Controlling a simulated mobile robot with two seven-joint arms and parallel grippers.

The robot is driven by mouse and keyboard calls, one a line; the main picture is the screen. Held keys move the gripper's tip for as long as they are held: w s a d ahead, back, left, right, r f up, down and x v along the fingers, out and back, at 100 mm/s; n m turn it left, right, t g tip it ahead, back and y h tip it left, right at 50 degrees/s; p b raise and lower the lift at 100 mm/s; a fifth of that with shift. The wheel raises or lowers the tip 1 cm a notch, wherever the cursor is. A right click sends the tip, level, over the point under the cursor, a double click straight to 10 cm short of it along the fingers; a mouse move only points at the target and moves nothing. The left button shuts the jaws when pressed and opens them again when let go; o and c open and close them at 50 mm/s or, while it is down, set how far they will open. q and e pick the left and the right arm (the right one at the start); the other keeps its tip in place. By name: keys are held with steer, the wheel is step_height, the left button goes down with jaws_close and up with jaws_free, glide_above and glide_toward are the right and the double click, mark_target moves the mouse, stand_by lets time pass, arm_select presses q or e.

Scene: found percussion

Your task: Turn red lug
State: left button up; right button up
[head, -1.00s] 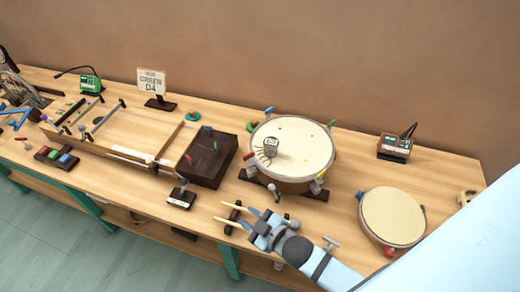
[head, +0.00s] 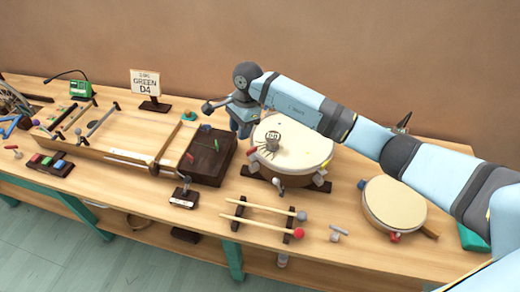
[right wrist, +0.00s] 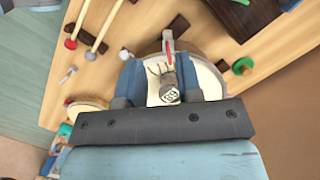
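The large drum (head: 300,165) stands on the bench, with a small tuner box (head: 272,140) on its pale skin. My right gripper (head: 241,128) points down at the drum's back-left edge. In the right wrist view its two blue fingers (right wrist: 170,82) are spread apart, with the drum and tuner box showing between them. A red-marked lug (right wrist: 169,48) shows there at the drum's rim, above the tuner box in the picture. I cannot tell whether a finger touches anything. My left gripper is not in view.
Two mallets (head: 258,225) lie on a rack in front of the drum, with a small T-shaped piece (head: 338,234) to their right. A smaller drum (head: 393,204) stands at right, partly behind my arm. A dark box (head: 208,157) stands left of the drum. A sign (head: 145,82) reads GREEN D4.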

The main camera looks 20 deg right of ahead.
mark_target(253, 149)
steer(key=w+d+r+h, duration=0.2)
steer(key=d, duration=0.2)
step_height(253, 149, down, 14)
steer(key=shift+s+d+r+p, duration=0.15)
steer(key=shift+r+p, duration=0.1)
steer(key=shift+p, duration=1)
jaws_close()
